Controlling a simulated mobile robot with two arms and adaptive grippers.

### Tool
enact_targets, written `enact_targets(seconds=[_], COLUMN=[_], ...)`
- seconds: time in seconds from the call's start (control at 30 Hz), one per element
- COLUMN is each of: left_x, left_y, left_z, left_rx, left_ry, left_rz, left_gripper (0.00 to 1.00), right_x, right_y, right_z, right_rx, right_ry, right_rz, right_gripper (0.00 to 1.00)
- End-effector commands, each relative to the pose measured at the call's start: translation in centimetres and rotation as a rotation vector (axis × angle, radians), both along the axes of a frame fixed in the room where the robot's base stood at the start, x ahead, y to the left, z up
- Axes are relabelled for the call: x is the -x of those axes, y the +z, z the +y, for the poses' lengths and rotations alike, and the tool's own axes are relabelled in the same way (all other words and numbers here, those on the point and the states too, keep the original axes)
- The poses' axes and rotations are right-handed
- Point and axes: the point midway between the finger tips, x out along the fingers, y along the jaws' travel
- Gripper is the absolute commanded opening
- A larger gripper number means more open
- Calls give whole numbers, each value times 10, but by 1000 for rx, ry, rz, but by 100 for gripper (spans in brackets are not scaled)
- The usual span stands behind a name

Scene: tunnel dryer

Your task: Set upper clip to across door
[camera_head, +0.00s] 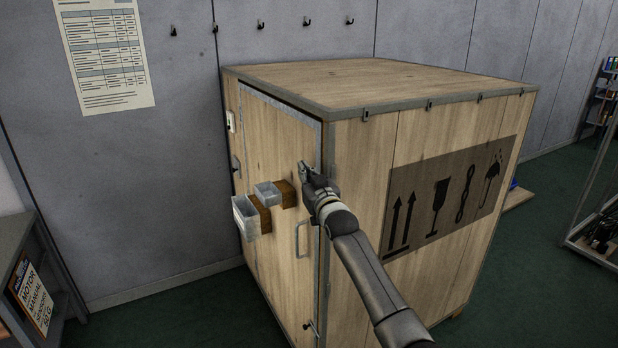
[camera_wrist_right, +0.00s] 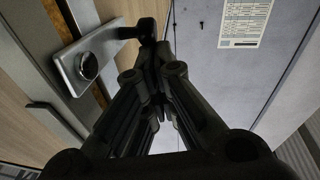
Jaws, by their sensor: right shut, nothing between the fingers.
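The upper clip shows in the right wrist view as a metal plate (camera_wrist_right: 107,46) with a round bolt and a dark knob at its far end. It lies crosswise to the metal edging of the wooden door (camera_head: 270,130); I cannot tell how far it overlaps the door. My right gripper (camera_head: 305,172) is at the door's upper right edge in the head view and hides most of the clip there. In the wrist view the right gripper (camera_wrist_right: 150,75) is shut and empty, its fingertips close to the knob; contact is unclear. My left gripper is out of view.
The door has a handle (camera_head: 298,240), two small metal boxes (camera_head: 245,217) on wooden blocks, and a lower clip (camera_head: 309,325). The wooden cabinet (camera_head: 375,85) stands near a grey wall with hooks. A shelf (camera_head: 25,270) stands at left.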

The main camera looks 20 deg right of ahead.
Motion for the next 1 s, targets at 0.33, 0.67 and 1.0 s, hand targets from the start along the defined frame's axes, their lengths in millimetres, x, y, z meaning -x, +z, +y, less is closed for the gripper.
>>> enact_targets(seconds=[0.33, 0.67, 1.0], left_x=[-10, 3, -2], left_y=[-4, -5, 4], left_z=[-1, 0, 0], left_rx=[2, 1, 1], left_ry=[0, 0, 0], left_rz=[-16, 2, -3], left_gripper=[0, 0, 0], right_x=[-2, -2, -2], right_y=[-4, -3, 8], right_z=[0, 0, 0], right_rx=[2, 1, 1], right_ry=[0, 0, 0], right_rz=[0, 0, -1], right_gripper=[0, 0, 0])
